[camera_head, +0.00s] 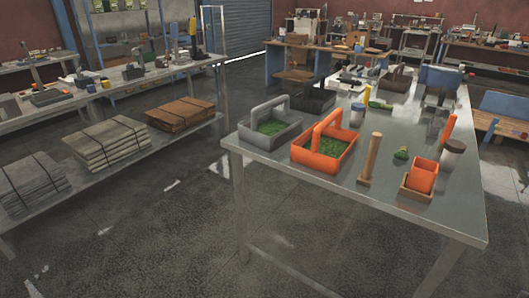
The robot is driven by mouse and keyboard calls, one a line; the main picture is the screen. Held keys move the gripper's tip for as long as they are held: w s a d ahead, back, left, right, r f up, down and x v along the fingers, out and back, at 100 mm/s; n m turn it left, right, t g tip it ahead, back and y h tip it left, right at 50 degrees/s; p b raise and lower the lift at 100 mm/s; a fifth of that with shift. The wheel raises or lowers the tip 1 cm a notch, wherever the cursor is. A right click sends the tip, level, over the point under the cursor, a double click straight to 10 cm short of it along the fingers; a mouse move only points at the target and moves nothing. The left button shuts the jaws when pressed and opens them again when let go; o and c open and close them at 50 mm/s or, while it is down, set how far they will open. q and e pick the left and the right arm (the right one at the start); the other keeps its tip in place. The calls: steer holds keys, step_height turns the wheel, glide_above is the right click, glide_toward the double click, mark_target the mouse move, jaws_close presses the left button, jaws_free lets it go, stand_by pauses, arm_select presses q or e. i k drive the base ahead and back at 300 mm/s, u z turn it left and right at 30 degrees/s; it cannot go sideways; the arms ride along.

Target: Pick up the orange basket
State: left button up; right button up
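The orange basket (324,147) stands upright on the grey metal table, close to its near left edge. It has an arched orange handle and holds something green. A grey basket (270,126) of similar shape, also with green contents, stands just behind it to the left. Neither of my grippers shows in the head view, so nothing is seen touching the orange basket.
The table's near strip is bare. A side bench (140,77) runs along the left.

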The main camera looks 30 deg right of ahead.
mark_target(325, 148)
steer(key=u, duration=0.55)
steer(key=i, duration=0.45)
steer(key=z, duration=0.8)
steer(key=i, duration=1.4)
steer(key=z, duration=1.3)
